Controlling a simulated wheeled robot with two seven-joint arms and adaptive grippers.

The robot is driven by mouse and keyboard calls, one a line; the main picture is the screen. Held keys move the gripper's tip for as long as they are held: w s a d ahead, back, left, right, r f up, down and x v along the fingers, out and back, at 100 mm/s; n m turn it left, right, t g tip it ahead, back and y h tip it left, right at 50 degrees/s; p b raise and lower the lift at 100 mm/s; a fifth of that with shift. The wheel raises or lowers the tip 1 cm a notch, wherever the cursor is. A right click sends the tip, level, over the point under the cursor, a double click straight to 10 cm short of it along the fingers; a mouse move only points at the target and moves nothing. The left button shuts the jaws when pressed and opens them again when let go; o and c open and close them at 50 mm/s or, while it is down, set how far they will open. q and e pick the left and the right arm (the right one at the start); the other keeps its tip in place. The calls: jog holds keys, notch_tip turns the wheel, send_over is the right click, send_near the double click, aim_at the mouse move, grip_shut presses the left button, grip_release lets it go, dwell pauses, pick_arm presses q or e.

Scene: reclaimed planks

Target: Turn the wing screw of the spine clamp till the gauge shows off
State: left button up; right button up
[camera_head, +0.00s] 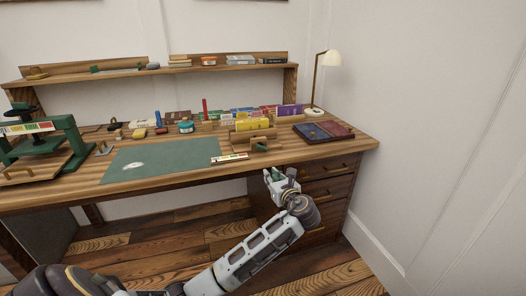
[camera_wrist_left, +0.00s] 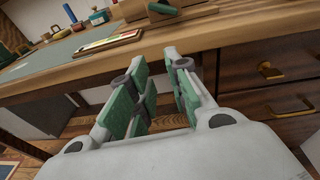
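The spine clamp (camera_head: 252,135) is a wooden block with rounded bars near the front right of the desk, with a yellow book at it. A green part, which looks like its wing screw (camera_head: 260,147), faces the front; it also shows at the top of the left wrist view (camera_wrist_left: 163,10). A flat gauge strip (camera_head: 229,158) with coloured bands lies just left of it and shows in the left wrist view (camera_wrist_left: 108,42); its reading is too small to tell. My left gripper (camera_head: 281,177) is open and empty, in front of the desk edge, apart from the clamp. My right gripper is out of view.
A green press (camera_head: 75,140) stands at the left. A green mat (camera_head: 165,160) covers the middle. Dark books (camera_head: 323,131) and a lamp (camera_head: 331,62) are at the right. Drawers (camera_head: 328,190) lie below the desk edge, close to my gripper.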

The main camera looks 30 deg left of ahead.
aim_at(263, 149)
pick_arm(q)
jog(key=shift+w+d+r+n+t+y, duration=0.1)
jog(key=shift+w+r+n+t+y, duration=0.35)
jog(key=shift+n, duration=1.5)
jog(key=shift+a+r+n+t+h, duration=0.15)
jog(key=shift+r+n, duration=0.65)
jog(key=shift+n, duration=1.2)
jog(key=shift+w+d+r+n+t+y, duration=0.1)
jog(key=shift+w+d+r+n+t, duration=0.35)
jog(key=shift+n, duration=1.5)
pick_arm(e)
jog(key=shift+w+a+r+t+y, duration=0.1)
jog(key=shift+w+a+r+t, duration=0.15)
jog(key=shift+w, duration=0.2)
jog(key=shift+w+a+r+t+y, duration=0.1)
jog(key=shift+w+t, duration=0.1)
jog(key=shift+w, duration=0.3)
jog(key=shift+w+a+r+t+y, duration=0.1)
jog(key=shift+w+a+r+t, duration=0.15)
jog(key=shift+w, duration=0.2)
pick_arm(q)
jog(key=shift+s+a+r, duration=0.15)
jog(key=shift+s+a, duration=0.1)
jog(key=shift+a, duration=0.05)
jog(key=shift+w+a, duration=0.1)
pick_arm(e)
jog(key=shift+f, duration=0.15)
